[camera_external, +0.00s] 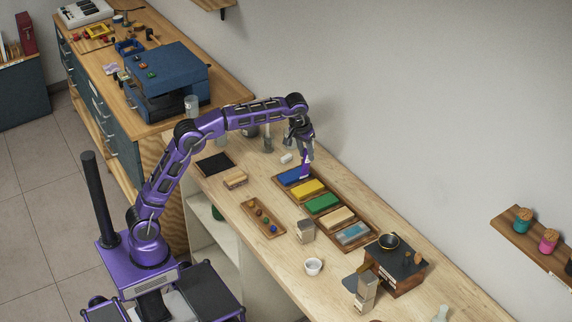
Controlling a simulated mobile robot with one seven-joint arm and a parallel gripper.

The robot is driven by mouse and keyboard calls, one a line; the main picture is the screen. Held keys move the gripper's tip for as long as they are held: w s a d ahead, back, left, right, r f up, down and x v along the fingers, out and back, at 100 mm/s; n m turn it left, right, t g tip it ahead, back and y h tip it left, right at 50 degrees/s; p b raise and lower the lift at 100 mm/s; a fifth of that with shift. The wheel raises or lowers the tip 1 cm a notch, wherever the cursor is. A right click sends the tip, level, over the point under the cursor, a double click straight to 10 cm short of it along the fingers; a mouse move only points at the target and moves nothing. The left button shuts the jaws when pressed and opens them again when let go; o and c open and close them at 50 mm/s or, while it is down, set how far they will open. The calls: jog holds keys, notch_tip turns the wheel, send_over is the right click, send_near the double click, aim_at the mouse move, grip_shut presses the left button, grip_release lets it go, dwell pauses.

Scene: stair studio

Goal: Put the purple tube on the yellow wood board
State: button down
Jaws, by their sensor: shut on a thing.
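My gripper (304,155) is shut on the purple tube (305,168) and holds it upright, pointing down. The tube's lower end is over the right end of the blue board (288,177), beside the yellow wood board. I cannot tell whether the tube touches anything. The yellow wood board (308,189) lies flat in a long wooden tray (323,224), between the blue board and a green board (322,203). Its top looks bare. The gripper covers the tube's upper part.
A tan board (340,216) and a pale blue piece (354,234) share the tray. A narrow tray (262,218) of small balls, a white cup (314,267) and a wooden box with a dark top (397,264) stand nearby. The wall rises close behind the tray.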

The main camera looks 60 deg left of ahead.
jog(key=w+a+r+m+t, duration=0.2)
jog(key=w+a+m+t, duration=0.15)
jog(key=a, duration=0.35)
notch_tip(320, 180, down, 15)
jog(key=b, duration=0.1)
jog(key=shift+w+d+b, duration=0.3)
jog(key=shift+w+d, duration=0.05)
jog(key=c, duration=0.6)
grip_release()
jog(key=p+v, duration=0.1)
jog(key=v, duration=1.1)
jog(key=shift+r, duration=0.1)
